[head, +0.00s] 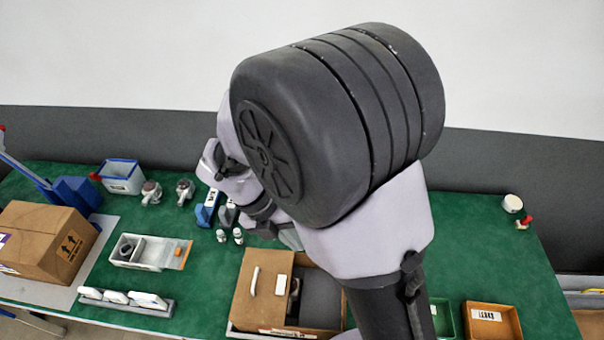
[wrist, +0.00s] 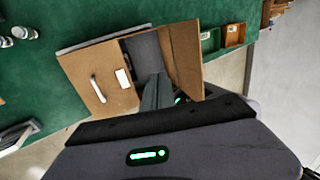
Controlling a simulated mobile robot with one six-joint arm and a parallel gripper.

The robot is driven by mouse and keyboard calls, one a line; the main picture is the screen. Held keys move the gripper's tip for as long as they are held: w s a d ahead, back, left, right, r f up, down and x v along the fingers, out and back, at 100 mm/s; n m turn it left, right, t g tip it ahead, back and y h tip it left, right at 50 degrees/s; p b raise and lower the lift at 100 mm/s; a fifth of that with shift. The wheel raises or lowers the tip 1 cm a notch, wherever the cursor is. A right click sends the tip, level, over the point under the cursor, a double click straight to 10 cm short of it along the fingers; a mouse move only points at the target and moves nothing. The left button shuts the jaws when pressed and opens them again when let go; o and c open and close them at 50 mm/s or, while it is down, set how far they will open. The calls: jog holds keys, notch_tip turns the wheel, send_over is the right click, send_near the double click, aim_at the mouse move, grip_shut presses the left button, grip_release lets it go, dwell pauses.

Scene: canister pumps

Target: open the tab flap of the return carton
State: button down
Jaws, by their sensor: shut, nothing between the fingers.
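The carton (head: 240,318) stands at the middle front of the green table. A brown flap (head: 262,308) with a white strip-like tab (head: 254,281) and a white label (head: 281,285) covers its left part. The wrist view shows the same flap (wrist: 82,72), tab (wrist: 98,89) and label (wrist: 123,78). Beside it is a grey opening (wrist: 145,48), and a second brown panel (wrist: 186,55) stands to its right. My gripper (wrist: 157,78) is shut and empty, its tips over the opening, right of the label. Whether it touches the carton is unclear. In the head view my arm hides it.
A closed carton (head: 40,240) stands at the left. A grey tray (head: 150,252) and a rack with white items (head: 125,300) lie between them. Small bottles (head: 238,236) stand behind the middle carton. Green (head: 441,318) and orange (head: 492,320) bins are at its right.

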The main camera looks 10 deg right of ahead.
jog(key=s+d+f+b, duration=0.5)
jog(key=d+f, duration=0.2)
jog(key=d, duration=0.1)
jog(key=shift+s+f, duration=0.15)
jog(key=shift+f, duration=0.15)
